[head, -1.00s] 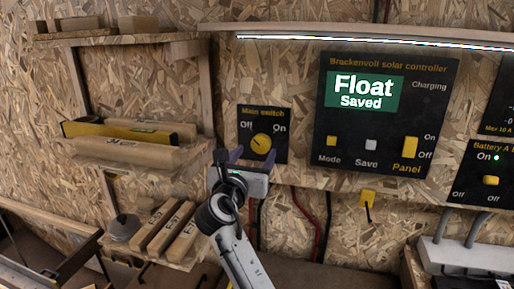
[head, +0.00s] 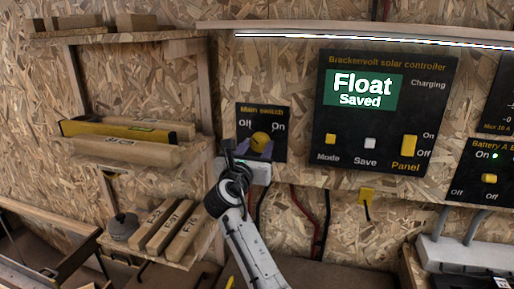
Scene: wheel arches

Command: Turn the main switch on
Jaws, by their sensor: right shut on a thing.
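The main switch (head: 281,112) is a dark panel on the chipboard wall, with "Off" at its upper left and "On" at its upper right. Its round yellow knob (head: 261,140) sits below and between these words. My right gripper (head: 256,148) comes from below, with its purple fingertips at the knob, shut on it. The fingers cover the knob's lower part, and which word the knob points to cannot be told. My left gripper is not in view.
The solar controller (head: 440,82), reading "Float Saved", is to the right, with its yellow Panel rocker (head: 409,145). A shelf (head: 195,150) with a yellow level (head: 105,131) is to the left. Cables hang below the panels.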

